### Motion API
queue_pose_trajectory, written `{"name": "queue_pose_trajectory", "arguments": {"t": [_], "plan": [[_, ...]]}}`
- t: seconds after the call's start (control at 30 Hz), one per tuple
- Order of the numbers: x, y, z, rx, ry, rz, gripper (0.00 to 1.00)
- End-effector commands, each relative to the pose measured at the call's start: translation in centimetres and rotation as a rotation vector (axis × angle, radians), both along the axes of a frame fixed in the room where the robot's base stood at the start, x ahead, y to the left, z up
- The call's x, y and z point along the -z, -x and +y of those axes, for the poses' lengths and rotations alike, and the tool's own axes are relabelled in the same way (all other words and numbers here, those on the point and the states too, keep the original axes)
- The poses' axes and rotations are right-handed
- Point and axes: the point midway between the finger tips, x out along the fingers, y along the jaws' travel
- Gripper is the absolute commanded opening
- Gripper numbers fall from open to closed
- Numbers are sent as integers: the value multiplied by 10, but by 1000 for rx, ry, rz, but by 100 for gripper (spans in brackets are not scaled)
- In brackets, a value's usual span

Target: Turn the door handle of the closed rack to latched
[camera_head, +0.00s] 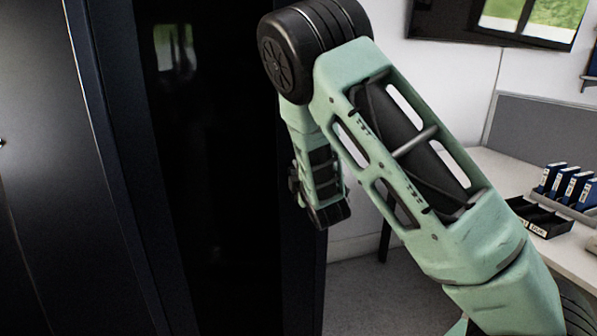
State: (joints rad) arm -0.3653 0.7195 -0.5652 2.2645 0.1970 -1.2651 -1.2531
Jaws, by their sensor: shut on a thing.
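The rack door (215,200) is a tall dark glossy panel left of centre, with a window's reflection near its top. It looks closed, though its full outline is not in view. Its door handle cannot be made out; my green and black arm covers the door's right side. My arm rises from the lower right to a black elbow, then its far part hangs down in front of the door's right edge. The fingers of my gripper do not show, so their hold on anything cannot be seen.
Another dark cabinet panel (40,180) stands at the left. At the right, a white desk (505,170) holds blue binders (565,185) and a black tray (540,218). A grey partition (545,125) stands behind it. Some floor (375,290) is clear between rack and desk.

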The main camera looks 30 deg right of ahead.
Motion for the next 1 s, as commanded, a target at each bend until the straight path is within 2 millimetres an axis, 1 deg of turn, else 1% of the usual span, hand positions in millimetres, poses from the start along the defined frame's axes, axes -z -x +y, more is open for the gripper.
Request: {"name": "queue_pose_trajectory", "arguments": {"t": [0.53,0.57,0.6,0.63,1.0], "plan": [[1,0,1,-2,27,9,0],[1,0,1,-2,27,9,23],[1,0,1,-2,26,8,34],[1,0,1,-2,26,8,42],[0,-1,0,-1,25,8,42]]}}
